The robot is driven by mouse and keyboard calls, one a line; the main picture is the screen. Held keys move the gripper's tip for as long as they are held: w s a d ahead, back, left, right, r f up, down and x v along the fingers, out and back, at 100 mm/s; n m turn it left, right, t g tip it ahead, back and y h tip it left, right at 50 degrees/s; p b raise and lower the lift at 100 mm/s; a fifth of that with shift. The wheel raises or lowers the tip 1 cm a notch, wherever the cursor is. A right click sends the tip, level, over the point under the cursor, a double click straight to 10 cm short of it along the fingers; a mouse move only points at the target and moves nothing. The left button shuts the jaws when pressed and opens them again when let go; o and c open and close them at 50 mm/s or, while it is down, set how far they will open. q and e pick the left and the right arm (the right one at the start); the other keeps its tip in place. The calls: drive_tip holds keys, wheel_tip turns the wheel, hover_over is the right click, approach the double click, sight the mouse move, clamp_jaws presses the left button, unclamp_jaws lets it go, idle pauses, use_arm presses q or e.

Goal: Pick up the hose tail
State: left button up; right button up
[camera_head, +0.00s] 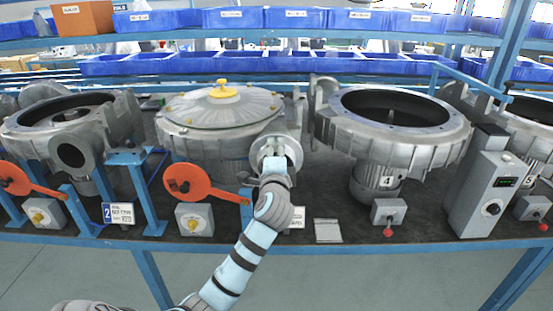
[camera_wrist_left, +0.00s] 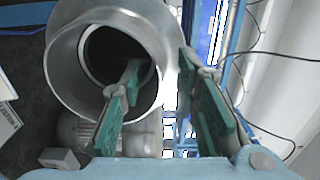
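A round grey metal pipe mouth (camera_head: 290,140) with a wide rim sits at the outlet of the second blower (camera_head: 220,118). It fills the upper left of the left wrist view (camera_wrist_left: 62,62), with a dark bore. I cannot tell whether this is the hose tail or the blower's own outlet; no separate hose tail shows clearly. My left gripper (camera_head: 274,164) is right in front of it. In the left wrist view its green-padded fingers (camera_wrist_left: 160,62) are apart, one over the bore, the other just right of the rim. Contact cannot be told. My right gripper is not in view.
Open-topped blower 4 (camera_head: 395,108) stands to the right, another blower (camera_head: 65,125) to the left. Orange paddle-shaped parts (camera_head: 190,182) and grey control boxes (camera_head: 195,219) line the bench front. Blue bins (camera_head: 235,18) fill the shelves behind.

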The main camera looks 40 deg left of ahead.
use_arm(q)
drive_tip(key=shift+w+a+f, duration=0.15)
drive_tip(key=shift+w+a, duration=0.2)
drive_tip(key=shift+w, duration=0.1)
clamp_jaws()
